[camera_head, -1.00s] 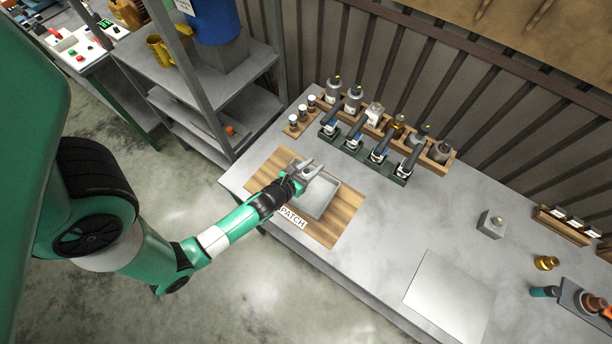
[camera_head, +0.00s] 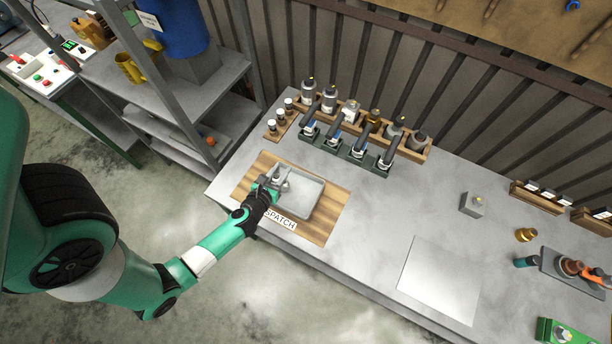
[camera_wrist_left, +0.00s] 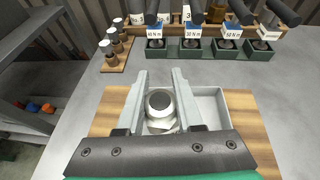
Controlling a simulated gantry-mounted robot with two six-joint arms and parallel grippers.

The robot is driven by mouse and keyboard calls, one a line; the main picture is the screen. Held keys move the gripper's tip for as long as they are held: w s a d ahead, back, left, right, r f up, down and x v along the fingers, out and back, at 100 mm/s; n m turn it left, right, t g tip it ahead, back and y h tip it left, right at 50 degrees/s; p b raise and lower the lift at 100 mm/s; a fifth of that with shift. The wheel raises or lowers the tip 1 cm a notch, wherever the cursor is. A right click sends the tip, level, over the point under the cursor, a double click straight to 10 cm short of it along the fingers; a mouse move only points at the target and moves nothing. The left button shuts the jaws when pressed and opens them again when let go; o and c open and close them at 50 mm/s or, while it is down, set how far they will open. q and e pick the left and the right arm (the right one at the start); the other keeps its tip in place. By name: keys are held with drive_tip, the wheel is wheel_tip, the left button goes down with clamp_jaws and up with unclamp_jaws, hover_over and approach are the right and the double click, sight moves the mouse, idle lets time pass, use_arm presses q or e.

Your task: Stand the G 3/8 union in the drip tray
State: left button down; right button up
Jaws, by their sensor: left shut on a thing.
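My left gripper (camera_head: 276,181) is over the left part of the grey drip tray (camera_head: 303,196). It is shut on the G 3/8 union (camera_wrist_left: 162,106), a short steel fitting with a round open end and a hex collar. In the left wrist view the union sits upright between the two fingers, with the tray (camera_wrist_left: 213,104) around and to the right of it. I cannot tell whether the union's lower end touches the tray floor. The tray lies on a striped wooden board (camera_head: 325,222). My right gripper is not in view.
Behind the tray stand a green rack of black-handled tools (camera_head: 346,150) and a wooden rack of bottles (camera_head: 412,152). A flat plate (camera_head: 440,278), a grey block (camera_head: 472,204) and a brass fitting (camera_head: 525,235) lie to the right.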

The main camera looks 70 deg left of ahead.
use_arm(q)
drive_tip(key=w+d+f+b, duration=0.1)
drive_tip(key=w+f, duration=0.1)
drive_tip(key=w+d+f+b, duration=0.1)
drive_tip(key=w+f+b, duration=0.1)
drive_tip(key=w, duration=0.1)
drive_tip(key=w+d+f+b, duration=0.1)
drive_tip(key=w+f, duration=0.2)
drive_tip(key=shift+d+b, duration=0.4)
drive_tip(key=shift+w, duration=0.2)
drive_tip(key=f+b, duration=0.1)
drive_tip(key=f, duration=0.1)
drive_tip(key=f+b, duration=0.1)
drive_tip(key=f, duration=0.1)
drive_tip(key=shift+w+d+b, duration=0.2)
drive_tip(key=shift+w+b, duration=0.15)
drive_tip(key=shift+w, duration=0.05)
drive_tip(key=shift+s+f, duration=0.1)
drive_tip(key=shift+f, duration=0.05)
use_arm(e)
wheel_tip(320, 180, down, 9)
